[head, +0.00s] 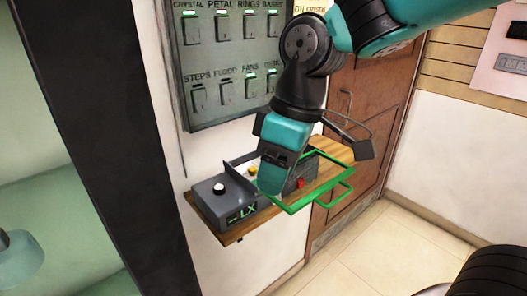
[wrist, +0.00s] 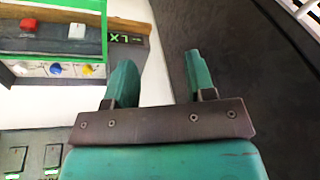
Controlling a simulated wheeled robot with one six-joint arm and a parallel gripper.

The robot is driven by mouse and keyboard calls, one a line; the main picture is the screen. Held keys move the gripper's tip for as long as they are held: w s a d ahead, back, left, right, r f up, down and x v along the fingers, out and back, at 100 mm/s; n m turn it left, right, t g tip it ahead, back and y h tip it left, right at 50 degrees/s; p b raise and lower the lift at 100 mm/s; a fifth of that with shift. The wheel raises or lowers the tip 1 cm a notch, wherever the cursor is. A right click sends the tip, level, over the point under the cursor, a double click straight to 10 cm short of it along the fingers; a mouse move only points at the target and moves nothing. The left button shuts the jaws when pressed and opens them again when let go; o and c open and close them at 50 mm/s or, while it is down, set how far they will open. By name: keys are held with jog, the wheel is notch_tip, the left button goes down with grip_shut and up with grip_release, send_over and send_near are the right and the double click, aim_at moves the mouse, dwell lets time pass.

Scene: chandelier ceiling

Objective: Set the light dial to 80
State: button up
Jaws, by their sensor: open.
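A grey control box (head: 222,200) sits at the left end of a wooden shelf, with a white knob (head: 218,188) on top and a lit "LX" marking on its front. This marking (wrist: 125,38) also shows at the upper left in the wrist view. I cannot read a dial value or tell for sure which knob is the light dial. My gripper (head: 270,186) reaches down in front of the shelf, right of the white knob. In the wrist view my gripper (wrist: 160,78) has its two green fingers apart with nothing between them. It hides part of the shelf.
A green frame (head: 322,180) with a handle juts out over the wooden shelf (head: 232,236), around a red button (head: 300,183). A yellow knob (head: 253,170) lies behind my gripper. A labelled switch panel (head: 235,50) hangs above. A dark post (head: 110,140) stands left.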

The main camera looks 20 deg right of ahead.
jog(key=w+d+r+n+h+p, duration=0.1)
jog(key=w+r+n+h+p, duration=0.2)
jog(key=w, duration=0.8)
jog(key=r+n+p, duration=0.1)
jog(key=n+p, duration=0.1)
send_over(252, 168)
notch_tip(252, 168, down, 17)
jog(key=p, duration=0.3)
jog(key=shift+r, duration=0.1)
jog(key=c, duration=0.9)
